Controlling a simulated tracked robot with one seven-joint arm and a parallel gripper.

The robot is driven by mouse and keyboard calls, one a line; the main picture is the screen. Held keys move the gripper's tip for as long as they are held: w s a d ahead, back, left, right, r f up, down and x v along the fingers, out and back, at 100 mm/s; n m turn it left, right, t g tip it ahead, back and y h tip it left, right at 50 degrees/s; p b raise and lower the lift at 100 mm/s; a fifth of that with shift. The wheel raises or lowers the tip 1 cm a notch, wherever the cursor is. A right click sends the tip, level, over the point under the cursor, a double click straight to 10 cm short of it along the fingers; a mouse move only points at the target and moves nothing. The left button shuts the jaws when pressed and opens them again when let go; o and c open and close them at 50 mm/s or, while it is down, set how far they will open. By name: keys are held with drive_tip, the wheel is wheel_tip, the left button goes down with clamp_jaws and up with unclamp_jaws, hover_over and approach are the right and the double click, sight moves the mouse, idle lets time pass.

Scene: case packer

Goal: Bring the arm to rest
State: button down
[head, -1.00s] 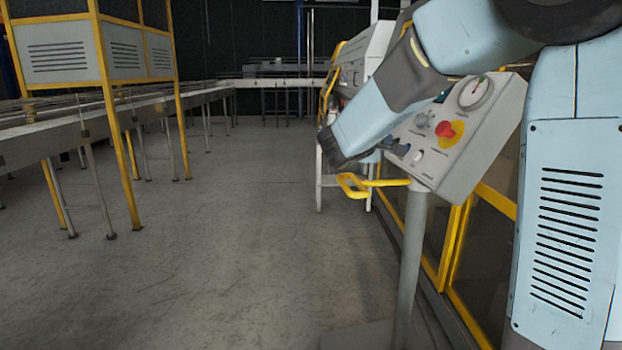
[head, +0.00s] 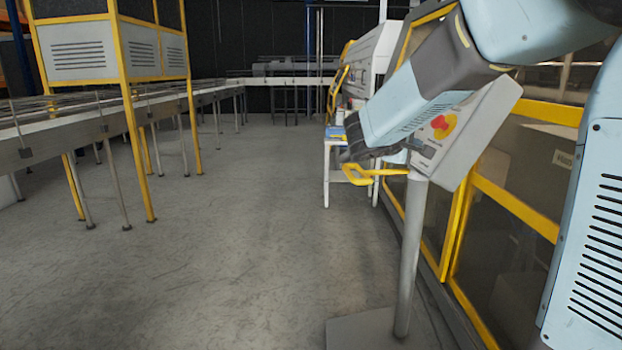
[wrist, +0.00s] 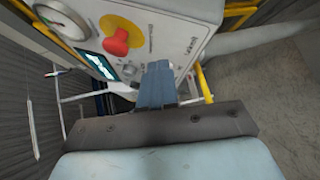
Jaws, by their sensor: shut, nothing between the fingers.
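My arm reaches from the upper right of the head view, across the front of a grey control box (head: 487,128) on a post. My gripper (wrist: 157,72) shows in the wrist view as blue-grey fingers closed together, with nothing between them. It points at the lower part of the box's panel; I cannot tell whether it touches. In the head view the gripper is mostly hidden by my arm. A red button on a yellow disc (head: 440,125) sits on the panel and also shows in the wrist view (wrist: 118,42), beside a dial gauge (wrist: 62,18).
The box's grey post (head: 407,265) stands on a floor plate. A yellow handle (head: 368,174) sticks out left of it. A yellow-framed guard (head: 515,205) runs along the right. Conveyors (head: 60,138) stand at left. The floor between (head: 240,240) is clear.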

drive_tip(key=s+d+f+m+g+y, duration=0.2)
drive_tip(key=s+d+m+g, duration=0.1)
drive_tip(key=s, duration=0.6)
drive_tip(key=s+d+f+m+g+y, duration=0.2)
drive_tip(key=s+d, duration=0.1)
drive_tip(key=s, duration=0.5)
drive_tip(key=s+a+f+m+y, duration=0.1)
drive_tip(key=s+a+m+y, duration=0.1)
drive_tip(key=s, duration=0.5)
drive_tip(key=s+a+f+m+y, duration=0.2)
drive_tip(key=s+a+y, duration=0.3)
drive_tip(key=s, duration=0.2)
drive_tip(key=shift+s+a+m, duration=0.25)
drive_tip(key=shift+a+m, duration=0.05)
drive_tip(key=shift+a, duration=0.05)
drive_tip(key=c, duration=1.8)
unclamp_jaws()
